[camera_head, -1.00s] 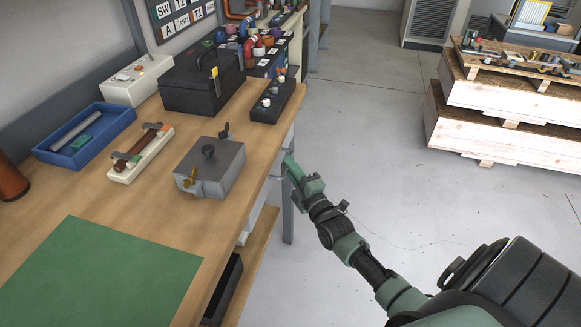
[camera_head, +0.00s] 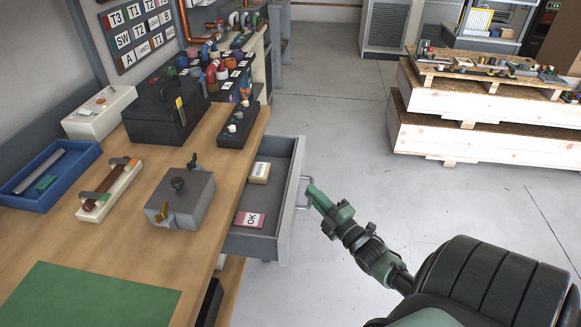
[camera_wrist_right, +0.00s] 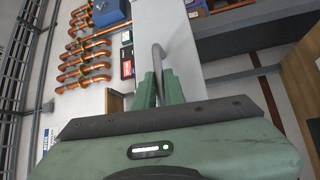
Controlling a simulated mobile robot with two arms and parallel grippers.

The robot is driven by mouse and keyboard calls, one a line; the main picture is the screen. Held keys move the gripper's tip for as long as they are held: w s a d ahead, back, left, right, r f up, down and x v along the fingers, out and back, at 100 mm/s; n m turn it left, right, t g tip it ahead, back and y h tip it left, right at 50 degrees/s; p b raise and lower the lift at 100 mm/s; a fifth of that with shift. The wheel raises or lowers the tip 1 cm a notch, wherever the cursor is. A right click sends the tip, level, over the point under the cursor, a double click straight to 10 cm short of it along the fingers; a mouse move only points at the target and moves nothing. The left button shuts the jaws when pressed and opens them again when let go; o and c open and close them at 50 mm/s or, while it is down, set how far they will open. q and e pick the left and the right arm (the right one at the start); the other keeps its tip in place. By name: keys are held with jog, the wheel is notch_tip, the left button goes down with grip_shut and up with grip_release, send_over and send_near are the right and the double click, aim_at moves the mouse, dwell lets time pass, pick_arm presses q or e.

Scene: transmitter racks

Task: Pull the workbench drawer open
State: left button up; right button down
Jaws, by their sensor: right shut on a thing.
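The grey workbench drawer (camera_head: 291,196) stands pulled out from under the right edge of the wooden workbench (camera_head: 120,240). Inside it lie a red-and-white "OK" card (camera_head: 250,219) and a small cream block (camera_head: 260,172). My right gripper (camera_head: 312,192) is shut on the drawer's bar handle (camera_head: 305,183) on the drawer front. The right wrist view shows the handle (camera_wrist_right: 158,65) between the two green fingers (camera_wrist_right: 159,88). My left gripper is not in view.
On the bench are a grey metal box (camera_head: 180,200), a black case (camera_head: 165,110), a blue tray (camera_head: 82,172) and a green mat (camera_head: 90,297). Pallets with wooden crates (camera_head: 480,110) stand at the back right. The floor right of the drawer is clear.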

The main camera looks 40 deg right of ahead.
jog(key=shift+s+d+f, duration=0.1)
jog(key=shift+s+d, duration=0.85)
jog(key=shift+s, duration=0.2)
jog(key=shift+s+d, duration=0.9)
jog(key=shift+s, duration=0.2)
jog(key=c, duration=1.5)
grip_release()
jog(key=s, duration=0.5)
jog(key=s+f, duration=0.1)
jog(key=s, duration=0.1)
jog(key=shift+s+a, duration=0.3)
jog(key=shift+a, duration=0.05)
